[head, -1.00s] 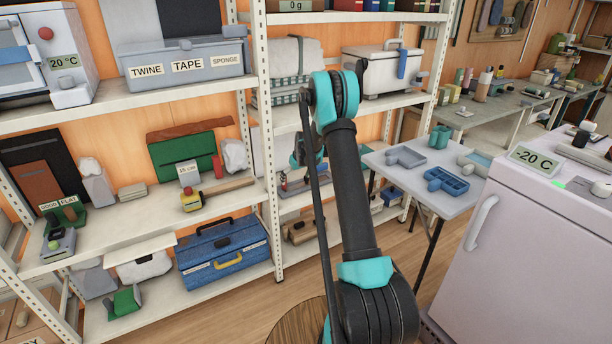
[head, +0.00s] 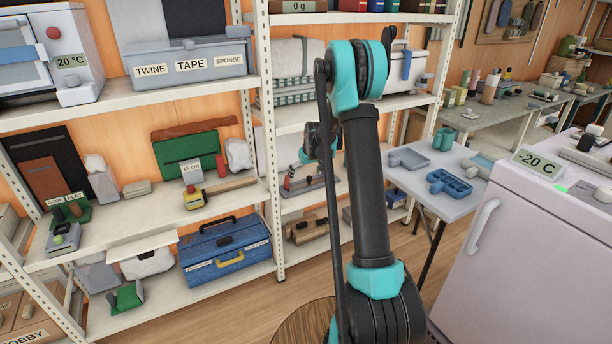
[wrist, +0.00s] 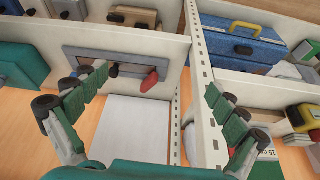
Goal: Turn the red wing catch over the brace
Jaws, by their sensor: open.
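The red wing catch (wrist: 149,81) shows in the wrist view at the right end of a grey plate (wrist: 82,52) on the shelf. Dark knobs sit on the plate beside it. I cannot clearly make out the brace. My gripper (wrist: 156,79) is open and empty, its green-padded fingers spread wide. The catch appears between the fingertips in the picture, apart from both; the left finger overlaps part of the plate. In the head view the plate (head: 315,184) is on the middle shelf, and my arm hides part of the area and most of the gripper.
A white shelf upright (wrist: 199,70) stands close to the right of the catch in the wrist view. A blue toolbox (wrist: 234,45) and a yellow-and-red tool (wrist: 302,116) are beyond it. A side table (head: 446,199) and a white freezer (head: 530,235) stand at right.

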